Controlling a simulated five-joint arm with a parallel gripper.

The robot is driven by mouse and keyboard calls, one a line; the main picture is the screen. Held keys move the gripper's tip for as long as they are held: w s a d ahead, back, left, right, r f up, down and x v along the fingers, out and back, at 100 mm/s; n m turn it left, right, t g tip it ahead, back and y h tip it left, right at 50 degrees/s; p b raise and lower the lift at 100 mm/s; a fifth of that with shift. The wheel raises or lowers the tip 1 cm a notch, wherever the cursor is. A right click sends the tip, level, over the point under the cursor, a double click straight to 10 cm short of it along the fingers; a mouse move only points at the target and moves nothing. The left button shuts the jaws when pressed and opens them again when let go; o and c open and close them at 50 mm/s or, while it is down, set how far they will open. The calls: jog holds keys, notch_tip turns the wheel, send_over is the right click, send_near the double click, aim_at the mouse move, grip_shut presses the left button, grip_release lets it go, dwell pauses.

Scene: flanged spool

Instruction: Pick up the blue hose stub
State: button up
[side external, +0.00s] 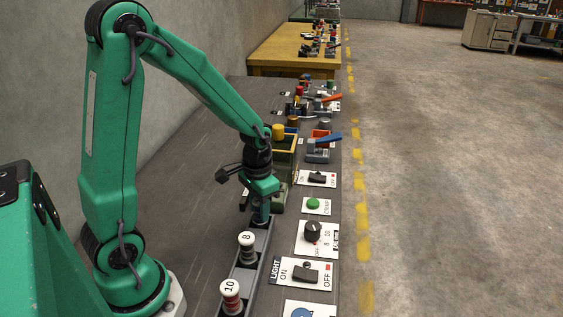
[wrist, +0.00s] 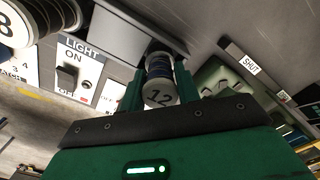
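The blue hose stub (wrist: 160,94) has a pale end marked 12 and a dark blue body, and sits between the fingers of my gripper (wrist: 160,88) in the wrist view. The green fingers stand close on either side of it. I cannot tell whether they press on it. In the side view my gripper (side external: 261,213) points down at the far part of a grey rack (side external: 263,244). The stub is largely hidden there by the fingers.
White-topped stubs marked 8 (side external: 246,241) and 10 (side external: 231,292) stand in the nearer part of the rack. To the right are a LIGHT switch (side external: 305,274), a black knob (side external: 312,231) and a green button (side external: 313,204). A yellow-edged container (side external: 284,150) stands behind my gripper.

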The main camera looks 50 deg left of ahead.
grip_shut()
jog(key=shift+r, duration=0.1)
jog(key=shift+r, duration=4.95)
